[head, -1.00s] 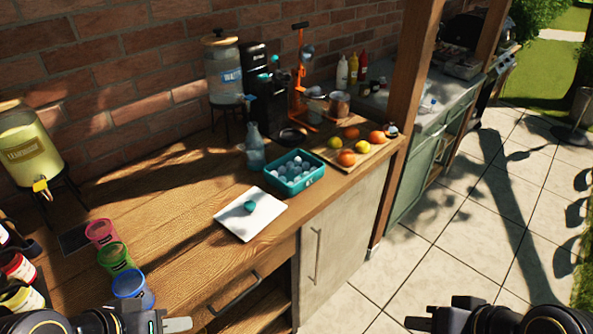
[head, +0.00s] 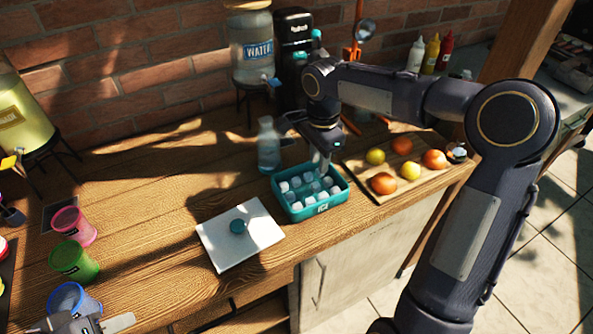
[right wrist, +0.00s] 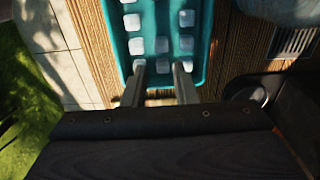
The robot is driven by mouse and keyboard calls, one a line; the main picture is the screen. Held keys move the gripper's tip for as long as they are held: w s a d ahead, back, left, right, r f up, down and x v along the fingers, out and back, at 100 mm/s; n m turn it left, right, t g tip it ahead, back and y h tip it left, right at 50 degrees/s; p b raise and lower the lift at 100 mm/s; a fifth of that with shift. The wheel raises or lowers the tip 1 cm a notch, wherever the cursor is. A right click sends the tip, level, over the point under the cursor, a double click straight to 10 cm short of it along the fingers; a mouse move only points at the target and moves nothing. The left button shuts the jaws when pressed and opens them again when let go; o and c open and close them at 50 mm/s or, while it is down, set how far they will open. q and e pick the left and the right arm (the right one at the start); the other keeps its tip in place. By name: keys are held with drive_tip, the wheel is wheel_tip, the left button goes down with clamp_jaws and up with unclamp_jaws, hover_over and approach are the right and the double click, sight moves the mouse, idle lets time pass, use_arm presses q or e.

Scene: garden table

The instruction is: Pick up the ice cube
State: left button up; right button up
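A teal bin (head: 318,208) of white ice cubes (head: 308,188) stands on the wooden counter. My right gripper (head: 325,168) is over the bin's back right part, pointing down. Other cubes lie in rows in the teal bin (right wrist: 207,45). My left gripper (head: 95,325) is at the lower left edge, mostly cut off, near the blue cup.
A white board (head: 262,235) with a small teal item lies left of the bin. A bottle (head: 268,145) stands behind it. A fruit board (head: 425,183) is to its right. Blue (head: 72,298), green (head: 75,260) and pink cups (head: 75,226) stand at left.

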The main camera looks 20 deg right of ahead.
sight(316, 184)
drive_tip(key=shift+w+f, duration=0.3)
drive_tip(key=shift+f, duration=0.1)
wheel_tip(316, 184, down, 2)
drive_tip(key=shift+s+a+f+p, duration=0.15)
drive_tip(key=shift+f+p, duration=0.1)
drive_tip(key=shift+p, duration=0.1)
wheel_tip(316, 184, down, 5)
drive_tip(key=shift+r+p, duration=0.2)
drive_tip(key=shift+p, duration=0.35)
clamp_jaws()
drive_tip(key=shift+r, duration=0.1)
